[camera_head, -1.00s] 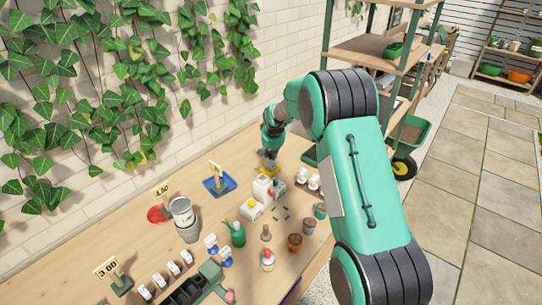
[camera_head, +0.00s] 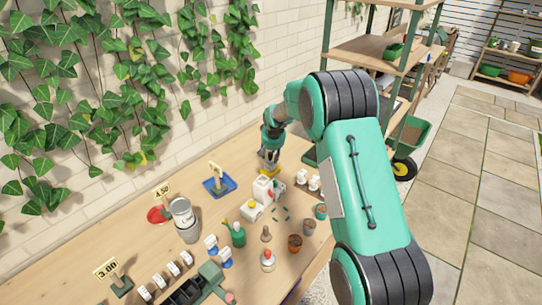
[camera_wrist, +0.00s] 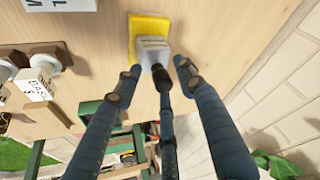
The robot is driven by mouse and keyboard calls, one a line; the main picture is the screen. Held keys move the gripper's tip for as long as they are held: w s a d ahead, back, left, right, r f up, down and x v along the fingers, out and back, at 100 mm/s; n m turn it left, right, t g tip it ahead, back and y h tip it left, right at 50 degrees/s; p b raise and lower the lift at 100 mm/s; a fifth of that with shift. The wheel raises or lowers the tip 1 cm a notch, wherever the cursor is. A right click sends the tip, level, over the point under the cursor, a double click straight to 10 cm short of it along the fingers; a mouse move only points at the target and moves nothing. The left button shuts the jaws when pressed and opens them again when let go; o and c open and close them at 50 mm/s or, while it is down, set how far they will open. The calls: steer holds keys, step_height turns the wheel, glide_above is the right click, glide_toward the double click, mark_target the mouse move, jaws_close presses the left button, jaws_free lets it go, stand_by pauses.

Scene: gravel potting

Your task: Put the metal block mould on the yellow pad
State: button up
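The yellow pad (camera_wrist: 147,20) lies on the wooden bench in the wrist view. The grey metal block mould (camera_wrist: 152,48) sits on the pad, toward its near edge in that view. In the head view, the pad (camera_head: 268,173) is a small yellow patch beneath my gripper (camera_head: 270,157), and the mould is hard to make out there. In the wrist view, my gripper (camera_wrist: 157,73) has its fingers spread apart, with nothing visible held between them. The mould lies just beyond the fingertips; whether the middle finger touches it I cannot tell.
White containers (camera_head: 262,188) stand close in front of the pad. A dark tray with white cups (camera_head: 313,183) is to its right. A blue tray (camera_head: 208,184) with a sign lies to its left. Pots (camera_head: 295,243) and bottles crowd the front; the brick wall runs behind the bench.

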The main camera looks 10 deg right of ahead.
steer(key=p+v, duration=0.2)
steer(key=v, duration=1)
steer(key=shift+p, duration=0.4)
stand_by(0.3)
steer(key=s+d+r, duration=0.4)
steer(key=s+r, duration=0.7)
steer(key=s, duration=0.3)
steer(key=s+d+r, duration=0.3)
steer(key=s+r, duration=0.9)
steer(key=s, duration=0.2)
steer(key=s+d+f, duration=0.1)
steer(key=s+d, duration=0.2)
steer(key=s, duration=2.9)
steer(key=shift+s+d+m+t, duration=0.2)
steer(key=shift+d+m+t, duration=0.1)
steer(key=shift+t, duration=0.1)
